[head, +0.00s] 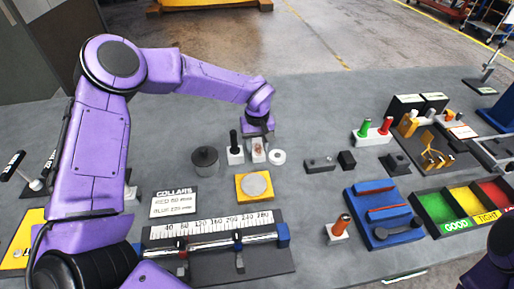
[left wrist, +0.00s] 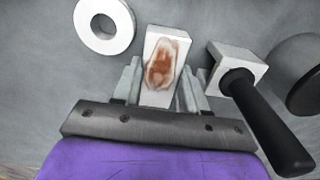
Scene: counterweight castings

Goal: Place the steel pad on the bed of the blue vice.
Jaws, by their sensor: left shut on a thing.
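A pale block with a rust-brown patch, seemingly the steel pad (left wrist: 158,97), stands between the fingers of my left gripper (left wrist: 160,88). In the head view the left gripper (head: 258,142) points down at the far side of the counter and is shut on this block. Whether the block touches the counter cannot be told. The blue vice (head: 363,217), with two reddish strips and a dark handle, lies to the right and nearer. No pad shows on it. My right gripper is out of view.
A black-handled block (left wrist: 225,65) stands close beside the held block, with a white ring (left wrist: 95,45) on the other side. A dark round pot (head: 205,160) and a yellow plate with a grey disc (head: 242,198) are near. An orange-handled block (head: 337,238) stands left of the vice.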

